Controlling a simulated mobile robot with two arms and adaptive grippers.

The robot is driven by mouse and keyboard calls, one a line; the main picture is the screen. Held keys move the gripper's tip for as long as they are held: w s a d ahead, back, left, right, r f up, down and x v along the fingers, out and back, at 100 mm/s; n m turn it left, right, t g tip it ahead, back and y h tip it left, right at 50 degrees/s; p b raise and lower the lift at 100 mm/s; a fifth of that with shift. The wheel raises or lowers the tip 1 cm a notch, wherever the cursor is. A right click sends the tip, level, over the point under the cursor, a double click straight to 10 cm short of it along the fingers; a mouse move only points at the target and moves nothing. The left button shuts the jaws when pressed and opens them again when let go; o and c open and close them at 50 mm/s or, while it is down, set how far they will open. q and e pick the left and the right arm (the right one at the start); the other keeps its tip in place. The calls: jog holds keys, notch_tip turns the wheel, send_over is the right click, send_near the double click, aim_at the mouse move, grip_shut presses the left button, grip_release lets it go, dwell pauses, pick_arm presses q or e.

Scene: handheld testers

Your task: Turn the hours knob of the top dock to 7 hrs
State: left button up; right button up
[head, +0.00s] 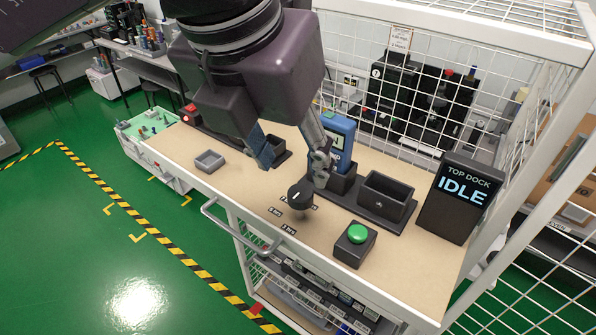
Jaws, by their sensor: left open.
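The black hours knob (299,197) stands on the cart top in front of the dock. It has a pale pointer line on top. Small hour labels (281,219) are printed around its near side; they are too small to read surely, and others are partly covered. My left gripper (291,162) is open, with its two fingers apart above and behind the knob, not around it. The top dock (344,188) is a black base holding a blue handheld tester (338,135), partly hidden by my right-hand finger. The display (459,200) reads "TOP DOCK IDLE". My right gripper is out of view.
A green button (357,234) on a black box sits right of the knob. A small grey tray (209,161) lies at left. A white wire mesh (445,80) stands behind, and a handle (240,235) runs along the front edge.

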aim_at(300, 191)
pick_arm(q)
jog(key=p+x, duration=0.2)
jog(key=x, duration=0.4)
jog(key=shift+w+f+p, duration=0.2)
jog(key=shift+f+p, duration=0.1)
jog(key=shift+p, duration=0.1)
jog(key=shift+w+f, duration=0.1)
jog(key=shift+f, duration=0.3)
jog(key=shift+c, duration=0.4)
jog(key=c, duration=1)
jog(key=shift+c, duration=0.3)
